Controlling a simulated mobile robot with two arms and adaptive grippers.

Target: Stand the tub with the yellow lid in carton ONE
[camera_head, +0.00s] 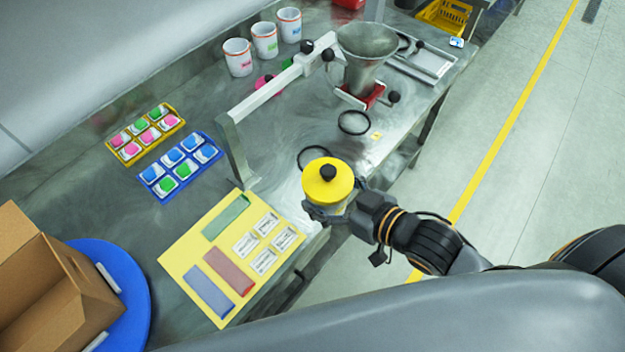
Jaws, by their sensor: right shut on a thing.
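The tub with the yellow lid (327,183) has a black knob on top and a pale body below the lid. My right gripper (330,208) is shut around the tub's body and holds it upright near the front edge of the steel table, right of the yellow board. I cannot tell whether the tub's base touches anything. An open brown cardboard carton (62,290) stands on a blue round turntable (135,300) at the lower left, partly cut off by the picture edge. No number shows on the carton. My left gripper is not in view.
A yellow board (190,262) with coloured strips and white cards lies between carton and tub. Blue (181,165) and yellow (145,134) trays of packets lie behind it. A white arm frame (265,95), a metal funnel (366,55) and several white pots (264,40) stand farther back.

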